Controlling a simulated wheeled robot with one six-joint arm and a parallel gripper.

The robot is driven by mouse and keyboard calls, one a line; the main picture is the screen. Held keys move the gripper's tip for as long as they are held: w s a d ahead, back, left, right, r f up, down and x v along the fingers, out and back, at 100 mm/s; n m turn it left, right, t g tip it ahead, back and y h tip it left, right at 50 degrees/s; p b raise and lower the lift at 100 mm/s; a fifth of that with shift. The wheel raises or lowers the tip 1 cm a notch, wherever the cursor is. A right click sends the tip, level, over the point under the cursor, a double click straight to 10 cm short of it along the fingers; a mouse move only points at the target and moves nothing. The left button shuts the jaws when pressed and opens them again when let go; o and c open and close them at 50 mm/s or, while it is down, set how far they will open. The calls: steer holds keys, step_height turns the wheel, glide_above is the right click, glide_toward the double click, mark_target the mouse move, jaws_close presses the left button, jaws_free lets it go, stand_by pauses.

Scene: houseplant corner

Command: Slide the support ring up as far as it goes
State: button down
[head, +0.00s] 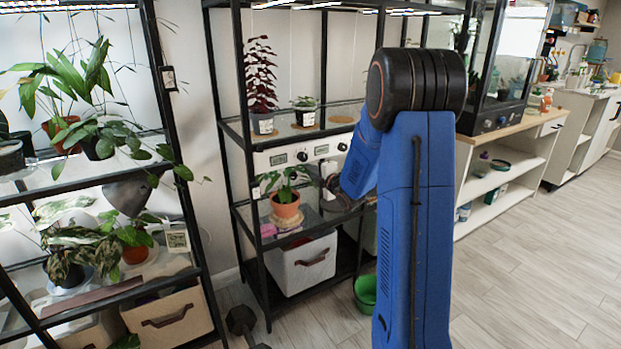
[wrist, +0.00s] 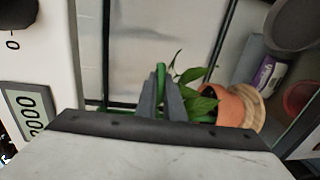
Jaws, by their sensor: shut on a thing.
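A leafy green plant in a terracotta pot (head: 285,205) stands on the middle shelf of the rack in the head view. In the wrist view the pot (wrist: 239,104) lies to the right, with leaves (wrist: 196,90) beside my gripper (wrist: 162,96). My gripper is shut on a narrow green piece (wrist: 161,74), which shows between its grey fingers; I take it to be part of the support ring. The rest of the ring and its stake are mostly hidden by my gripper and the leaves. In the head view my fingertips are too small to make out.
A panel with number displays (wrist: 32,112) is close on the left in the wrist view. A dark pot (wrist: 293,22) and a purple-labelled item (wrist: 266,74) are near the plant. Black rack posts and the glass shelf above (head: 305,128) bound the space.

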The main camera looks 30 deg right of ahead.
steer(key=c, duration=1.9)
jaws_free()
steer(key=shift+o, duration=0.2)
steer(key=shift+s, duration=0.1)
steer(key=s+r, duration=0.1)
steer(key=s, duration=1.6)
steer(key=shift+d+r, duration=0.3)
steer(key=shift+r, duration=0.1)
steer(key=shift+s, duration=0.1)
